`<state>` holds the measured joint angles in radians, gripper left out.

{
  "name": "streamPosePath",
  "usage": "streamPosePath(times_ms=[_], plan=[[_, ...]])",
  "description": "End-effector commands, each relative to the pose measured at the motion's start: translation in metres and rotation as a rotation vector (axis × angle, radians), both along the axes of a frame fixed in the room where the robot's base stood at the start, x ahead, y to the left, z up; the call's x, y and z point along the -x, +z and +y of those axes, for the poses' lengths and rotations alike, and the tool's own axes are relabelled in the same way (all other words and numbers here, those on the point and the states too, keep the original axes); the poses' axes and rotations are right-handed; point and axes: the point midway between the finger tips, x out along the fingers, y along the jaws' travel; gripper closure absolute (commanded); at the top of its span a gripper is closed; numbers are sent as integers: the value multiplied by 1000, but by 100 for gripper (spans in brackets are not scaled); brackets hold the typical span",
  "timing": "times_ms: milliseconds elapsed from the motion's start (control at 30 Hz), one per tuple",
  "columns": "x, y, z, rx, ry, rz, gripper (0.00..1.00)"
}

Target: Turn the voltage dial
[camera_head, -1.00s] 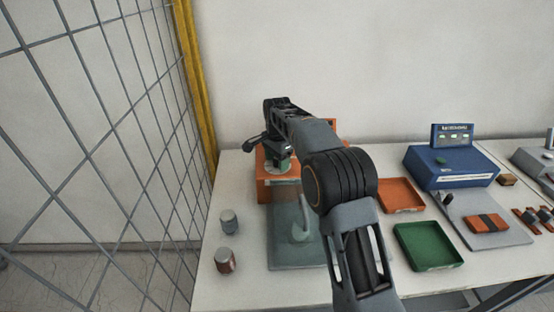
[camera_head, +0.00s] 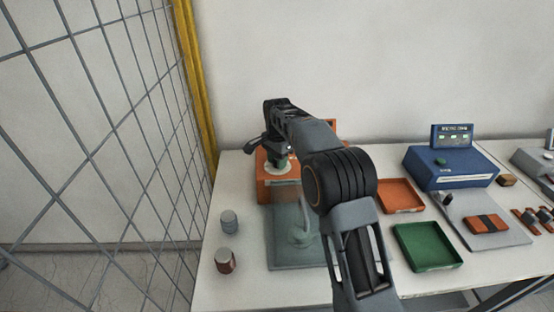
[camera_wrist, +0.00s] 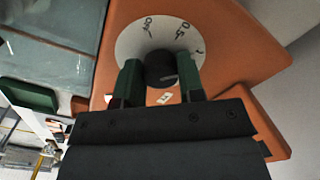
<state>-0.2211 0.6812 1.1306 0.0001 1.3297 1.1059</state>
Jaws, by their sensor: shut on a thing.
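The voltage dial is a dark round knob (camera_wrist: 160,72) on a white round plate (camera_wrist: 146,34) with printed marks. It sits on an orange housing (camera_wrist: 228,40), which also shows in the head view (camera_head: 268,188). My gripper (camera_wrist: 159,63) has its two green fingers on either side of the knob and is shut on it. In the head view my gripper (camera_head: 277,160) is over the housing, with part of the white plate showing beside it. The knob itself is hidden there, and my arm covers the housing's right part.
A grey-green panel (camera_head: 283,255) lies before the housing. Two small cylinders (camera_head: 229,222) (camera_head: 226,260) stand left of it. An orange tray (camera_head: 400,196), a green tray (camera_head: 428,247) and a blue device (camera_head: 450,167) are to the right. A wire fence (camera_head: 95,130) stands left of the table.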

Motion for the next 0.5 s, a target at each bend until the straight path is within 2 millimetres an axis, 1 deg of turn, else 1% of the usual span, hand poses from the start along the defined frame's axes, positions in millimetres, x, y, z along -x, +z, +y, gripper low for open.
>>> streamPosePath(times_ms=[167,500], plan=[[0,2,0,1,120,1,88],[0,2,-1,0,440,0,88]])
